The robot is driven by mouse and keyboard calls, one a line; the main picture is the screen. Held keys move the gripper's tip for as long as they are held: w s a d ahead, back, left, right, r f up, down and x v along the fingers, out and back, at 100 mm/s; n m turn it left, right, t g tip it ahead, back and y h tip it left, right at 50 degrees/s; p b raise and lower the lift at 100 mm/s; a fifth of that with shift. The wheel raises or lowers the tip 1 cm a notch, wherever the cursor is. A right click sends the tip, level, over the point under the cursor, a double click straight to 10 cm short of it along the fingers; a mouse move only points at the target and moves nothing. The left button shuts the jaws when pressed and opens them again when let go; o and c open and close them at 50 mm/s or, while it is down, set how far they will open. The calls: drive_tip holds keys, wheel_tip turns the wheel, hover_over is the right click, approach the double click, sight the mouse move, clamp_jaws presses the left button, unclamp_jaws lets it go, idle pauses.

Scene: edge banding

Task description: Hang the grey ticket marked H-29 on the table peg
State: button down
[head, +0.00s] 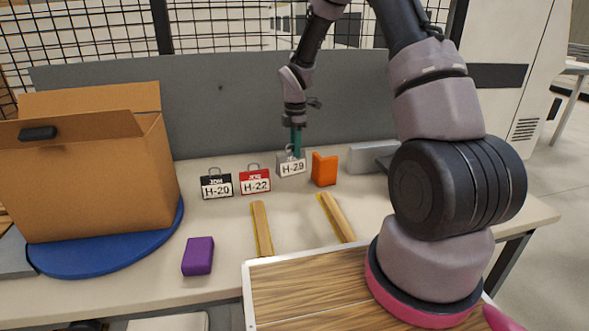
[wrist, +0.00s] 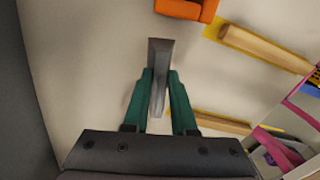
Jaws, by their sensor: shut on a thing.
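The grey ticket marked H-29 (head: 291,169) is upright near the back of the table, its label facing the head camera. My gripper (head: 296,152) comes down from above with its green fingers shut on the ticket's top. In the wrist view the ticket (wrist: 160,60) shows edge-on between the fingertips (wrist: 158,85). I cannot tell whether its lower edge touches the table. Two pale wooden bars lie on yellow strips, a left one (head: 262,230) and a right one (head: 337,217); I cannot tell whether either is the table peg. Both bars are clear of my gripper.
A black H-20 ticket (head: 216,185) and a red H-22 ticket (head: 255,181) stand left of the grey one. An orange block (head: 324,169) is close on its right. A purple block (head: 198,256) lies in front; a cardboard box (head: 95,190) stands left. A grey panel (head: 230,115) rises behind.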

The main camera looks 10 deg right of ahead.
sight(296, 163)
drive_tip(key=shift+f, duration=2.65)
drive_tip(key=c, duration=0.7)
unclamp_jaws()
drive_tip(key=shift+f, duration=0.15)
